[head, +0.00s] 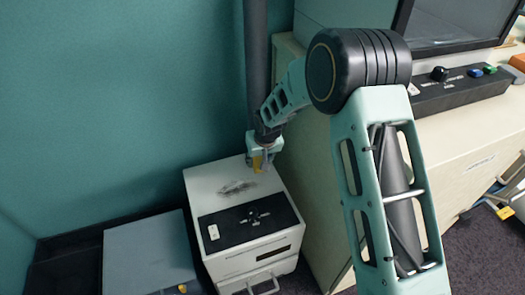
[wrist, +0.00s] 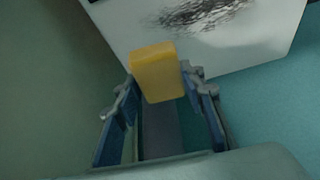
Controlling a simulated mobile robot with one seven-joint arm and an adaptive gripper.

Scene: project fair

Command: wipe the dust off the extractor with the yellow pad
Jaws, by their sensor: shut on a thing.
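The extractor (head: 211,183) is a white box with a black panel on its top, standing low against the teal wall. A dark grey smear of dust (head: 237,187) lies on the white part of its top. The dust also shows at the top of the wrist view (wrist: 205,14). My gripper (head: 263,160) is over the back right part of the extractor's top. It is shut on the yellow pad (wrist: 158,72), which sticks out past the fingertips. The pad is small in the head view (head: 257,164). I cannot tell whether the pad touches the top.
A beige cabinet (head: 312,200) stands close on the right, with a black control box (head: 455,88) and a monitor (head: 465,22) on it. A dark vertical pipe (head: 256,70) rises behind the extractor. A grey-blue box (head: 148,252) sits on the left.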

